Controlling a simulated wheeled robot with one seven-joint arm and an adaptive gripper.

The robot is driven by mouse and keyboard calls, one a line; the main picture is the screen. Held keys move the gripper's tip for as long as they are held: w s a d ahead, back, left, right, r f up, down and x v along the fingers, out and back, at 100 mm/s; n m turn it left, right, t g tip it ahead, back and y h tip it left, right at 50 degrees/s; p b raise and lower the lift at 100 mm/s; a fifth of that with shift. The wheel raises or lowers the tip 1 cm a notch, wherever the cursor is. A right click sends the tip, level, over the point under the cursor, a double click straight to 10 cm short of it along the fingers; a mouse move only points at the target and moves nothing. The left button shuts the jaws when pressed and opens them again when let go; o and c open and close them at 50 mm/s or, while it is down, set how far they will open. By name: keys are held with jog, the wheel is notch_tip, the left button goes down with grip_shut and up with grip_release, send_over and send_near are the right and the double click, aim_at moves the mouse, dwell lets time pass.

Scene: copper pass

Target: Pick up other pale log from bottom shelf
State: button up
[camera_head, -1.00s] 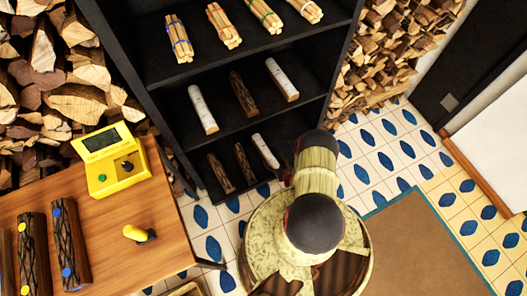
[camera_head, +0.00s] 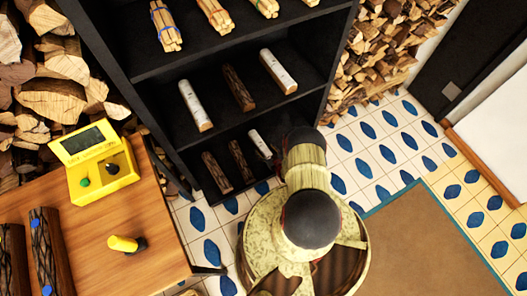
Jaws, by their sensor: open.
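A pale log (camera_head: 260,143) with white bark lies on the bottom shelf (camera_head: 226,143) of the black shelf unit, at its right end. Two dark logs lie to its left, one (camera_head: 241,160) in the middle and one (camera_head: 217,172) at the left. On the middle shelf are two more pale logs, one at the left (camera_head: 195,105) and one at the right (camera_head: 278,71), with a dark log (camera_head: 239,87) between them. My green mottled arm stands just right of the bottom shelf's pale log. My gripper does not show.
Stick bundles (camera_head: 214,15) lie on the upper shelf. A wooden table (camera_head: 150,215) at the left holds a yellow device (camera_head: 98,165), a yellow-topped knob (camera_head: 124,243) and dark logs (camera_head: 50,250). Stacked firewood flanks the unit. Tiled floor and a brown mat (camera_head: 430,245) lie clear at right.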

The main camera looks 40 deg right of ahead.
jog(key=x, duration=0.2)
jog(key=shift+w+f+b, duration=0.2)
jog(key=shift+b, duration=0.15)
jog(key=shift+r, duration=0.1)
jog(key=shift+c, duration=0.2)
jog(key=shift+d, duration=0.1)
grip_shut()
dwell(0.3)
